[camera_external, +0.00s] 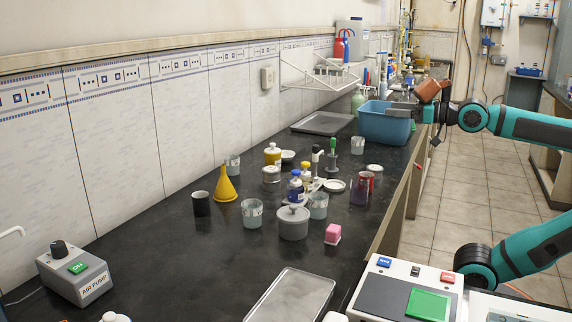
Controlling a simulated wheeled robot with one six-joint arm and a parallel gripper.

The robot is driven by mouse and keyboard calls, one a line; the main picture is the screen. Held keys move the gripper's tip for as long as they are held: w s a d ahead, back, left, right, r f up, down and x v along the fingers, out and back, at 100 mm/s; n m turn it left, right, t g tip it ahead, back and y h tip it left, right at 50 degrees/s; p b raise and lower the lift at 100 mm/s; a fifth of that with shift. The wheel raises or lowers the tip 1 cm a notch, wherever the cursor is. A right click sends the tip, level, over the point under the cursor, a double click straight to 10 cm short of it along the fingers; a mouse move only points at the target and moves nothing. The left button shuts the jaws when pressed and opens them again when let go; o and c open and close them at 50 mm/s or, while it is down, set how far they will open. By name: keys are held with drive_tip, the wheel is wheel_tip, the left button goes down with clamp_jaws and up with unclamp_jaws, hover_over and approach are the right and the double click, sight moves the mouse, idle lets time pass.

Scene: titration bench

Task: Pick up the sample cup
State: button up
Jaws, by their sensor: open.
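Several small clear cups with pale contents stand on the dark bench; I cannot tell which is the sample cup. One cup (252,214) is near the front, another cup (318,206) is right of it. A third cup (233,165) is near the wall, and one more cup (357,146) is farther back. A black cup (201,204) stands beside a yellow funnel (226,187). My gripper (403,109) is at the far right, at the blue basin's rim, well away from the front cups. It is open; its fingertips are small and partly unclear.
A blue basin (383,128) stands under my gripper. Bottles, a lidded grey pot (293,224), a purple-filled beaker (360,191) and a pink block (333,233) crowd the middle. An air pump (75,273) is front left.

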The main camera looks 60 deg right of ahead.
drive_tip(key=w+a+f+n+g+y, duration=0.1)
drive_tip(key=w+a+f+g+y, duration=0.1)
drive_tip(key=w+a+g, duration=0.7)
drive_tip(key=n+g+h, duration=0.1)
drive_tip(key=g+h, duration=0.1)
drive_tip(key=g, duration=0.5)
hover_over(318, 198)
drive_tip(key=s+a, duration=0.2)
wheel_tip(318, 198, down, 15)
drive_tip(key=shift+w+a+f, duration=0.1)
drive_tip(key=shift+w+f, duration=0.1)
drive_tip(key=shift+f, duration=0.7)
drive_tip(key=shift+w+d+f, duration=0.1)
drive_tip(key=shift+w+f, duration=0.05)
drive_tip(key=shift+f, duration=0.7)
drive_tip(key=shift+w+a+f, duration=0.1)
drive_tip(key=shift+w+f, duration=0.1)
drive_tip(key=shift+f, duration=0.7)
drive_tip(key=shift+c, duration=0.2)
drive_tip(key=c, duration=1.1)
